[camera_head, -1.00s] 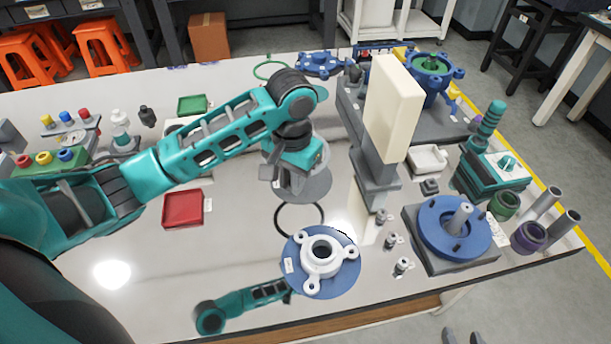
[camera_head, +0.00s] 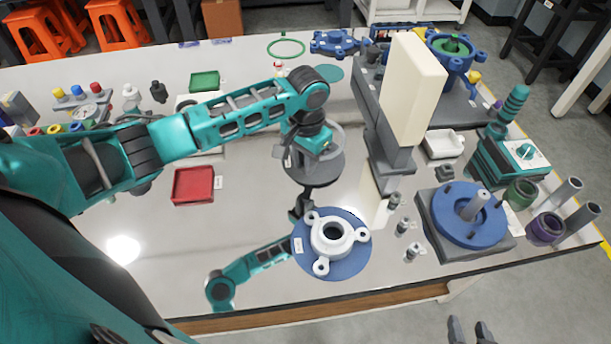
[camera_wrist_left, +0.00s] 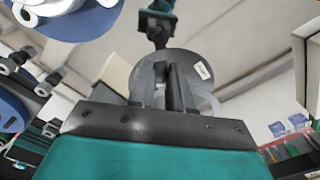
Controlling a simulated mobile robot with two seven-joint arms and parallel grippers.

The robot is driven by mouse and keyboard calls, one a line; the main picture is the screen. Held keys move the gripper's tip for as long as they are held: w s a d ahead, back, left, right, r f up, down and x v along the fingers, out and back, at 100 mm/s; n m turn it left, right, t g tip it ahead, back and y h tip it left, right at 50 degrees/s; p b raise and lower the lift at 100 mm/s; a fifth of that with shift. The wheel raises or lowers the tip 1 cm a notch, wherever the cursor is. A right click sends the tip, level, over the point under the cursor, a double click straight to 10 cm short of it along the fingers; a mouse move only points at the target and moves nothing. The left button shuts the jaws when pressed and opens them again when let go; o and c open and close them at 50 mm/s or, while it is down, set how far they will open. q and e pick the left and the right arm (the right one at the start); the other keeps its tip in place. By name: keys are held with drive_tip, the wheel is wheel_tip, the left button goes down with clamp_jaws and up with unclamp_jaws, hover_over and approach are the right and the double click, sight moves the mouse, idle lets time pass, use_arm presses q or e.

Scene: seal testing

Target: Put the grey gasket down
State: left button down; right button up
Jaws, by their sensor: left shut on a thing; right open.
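The grey gasket (camera_head: 325,170) is a flat grey disc near the middle of the table (camera_head: 250,225) in the head view. My left gripper (camera_head: 302,160) reaches it from above and is shut on it. In the left wrist view, the gasket (camera_wrist_left: 205,65) carries a white label and my left fingers (camera_wrist_left: 172,88) overlap it. I cannot tell whether its underside touches the table. My right gripper (camera_head: 470,331) shows only as two separated fingertips at the bottom edge, empty and off the table's front.
A blue flange with a white hub (camera_head: 352,258) is close in front of the gasket. A tall grey stand with a cream block (camera_head: 412,90) rises to the right. A red tray (camera_head: 194,185) lies left. The glossy table reflects my arm; its front left is clear.

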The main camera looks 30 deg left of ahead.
sight(305, 185)
use_arm(q)
wheel_tip(305, 185, down, 5)
drive_tip(key=shift+f+b, duration=0.15)
drive_tip(key=shift+b, duration=0.3)
drive_tip(key=c, duration=1)
unclamp_jaws()
drive_tip(key=shift+c, duration=0.2)
wheel_tip(305, 185, up, 12)
drive_tip(key=shift+d+r+p, duration=0.1)
drive_tip(key=shift+p, duration=0.95)
